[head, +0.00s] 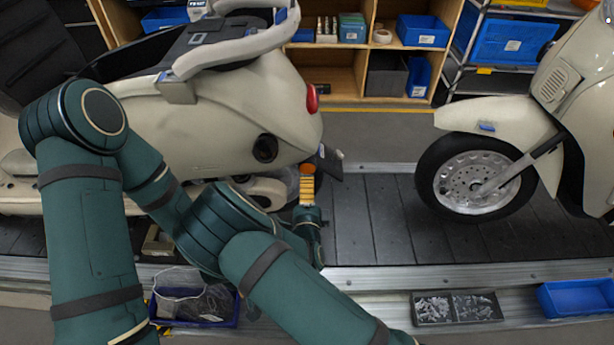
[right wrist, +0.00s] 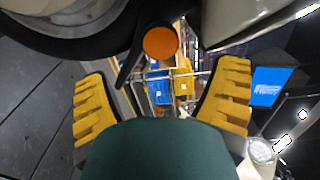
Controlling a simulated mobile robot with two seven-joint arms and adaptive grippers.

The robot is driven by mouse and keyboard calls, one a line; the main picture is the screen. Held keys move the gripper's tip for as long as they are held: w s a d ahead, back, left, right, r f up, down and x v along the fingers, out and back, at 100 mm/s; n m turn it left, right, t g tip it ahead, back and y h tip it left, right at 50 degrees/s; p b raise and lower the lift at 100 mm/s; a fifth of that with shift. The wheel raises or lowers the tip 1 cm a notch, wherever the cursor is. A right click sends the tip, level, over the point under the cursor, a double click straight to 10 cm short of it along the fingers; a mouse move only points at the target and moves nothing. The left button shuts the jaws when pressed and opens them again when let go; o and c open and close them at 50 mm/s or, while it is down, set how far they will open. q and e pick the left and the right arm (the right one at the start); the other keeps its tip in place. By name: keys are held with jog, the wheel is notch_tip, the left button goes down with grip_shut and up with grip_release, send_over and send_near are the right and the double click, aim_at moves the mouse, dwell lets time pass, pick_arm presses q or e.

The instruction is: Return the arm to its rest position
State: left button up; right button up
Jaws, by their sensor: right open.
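My right gripper (head: 307,183) shows its yellow fingers beside the rear lower part of the cream scooter (head: 215,125), above the slat conveyor (head: 385,220). In the right wrist view the two yellow fingers of my right gripper (right wrist: 163,105) are spread wide apart, with nothing held between them. A round orange reflector (right wrist: 160,43) on a dark stalk shows ahead of the fingers, and a dark tyre (right wrist: 75,35) is at the upper left. My left gripper is not visible in the head view; teal arm links cover the lower left of the picture.
A second cream scooter's front wheel (head: 476,185) stands on the conveyor at right. Bare slats lie between the scooters. A blue bin (head: 577,298), a dark parts tray (head: 457,308) and a bin of bagged parts (head: 195,304) line the near edge. Shelves (head: 340,75) stand behind.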

jog(key=shift+s, duration=1.45)
jog(key=shift+d, duration=0.1)
